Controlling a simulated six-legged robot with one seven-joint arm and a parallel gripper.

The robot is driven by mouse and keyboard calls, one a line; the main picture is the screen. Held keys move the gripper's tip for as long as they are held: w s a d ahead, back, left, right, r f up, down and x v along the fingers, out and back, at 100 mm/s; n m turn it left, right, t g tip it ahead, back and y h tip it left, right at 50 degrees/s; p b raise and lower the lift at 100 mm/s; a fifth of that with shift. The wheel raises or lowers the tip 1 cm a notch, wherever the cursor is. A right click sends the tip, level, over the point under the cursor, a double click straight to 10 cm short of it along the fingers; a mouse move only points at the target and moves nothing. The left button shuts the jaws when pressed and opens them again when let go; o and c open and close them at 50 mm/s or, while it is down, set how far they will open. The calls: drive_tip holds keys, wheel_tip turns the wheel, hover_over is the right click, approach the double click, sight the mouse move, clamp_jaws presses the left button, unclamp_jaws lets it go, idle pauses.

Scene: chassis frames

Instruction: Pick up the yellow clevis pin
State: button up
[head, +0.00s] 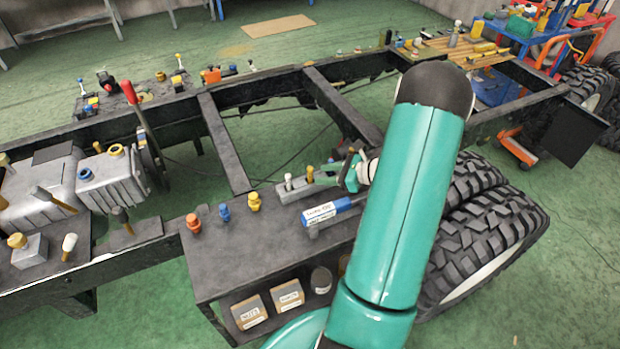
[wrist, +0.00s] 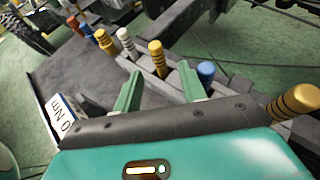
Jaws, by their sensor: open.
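A yellow pin (wrist: 157,55) with dark ring bands stands upright in a grey slotted block (head: 322,184). It also shows in the head view (head: 310,174), just left of my gripper (head: 352,172). In the wrist view my gripper (wrist: 160,72) has its two green fingers apart, with nothing held. The pin appears between and beyond the fingertips, apart from them. A white pin (wrist: 125,40) and a blue pin (wrist: 205,72) stand on either side of it in the wrist view. My arm hides part of the block's right side in the head view.
Yellow (head: 253,201), blue (head: 224,213) and orange (head: 193,223) pins stand on the dark bench top (head: 270,240). A blue labelled item (head: 335,211) lies nearer the front. Another gold pin (wrist: 298,103) stands at the wrist view's right edge. Chassis rails (head: 225,145) run behind.

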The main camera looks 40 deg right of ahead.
sight(315, 175)
drive_tip(key=x, duration=0.4)
drive_tip(key=shift+w, duration=0.1)
drive_tip(key=shift+c, duration=0.2)
clamp_jaws()
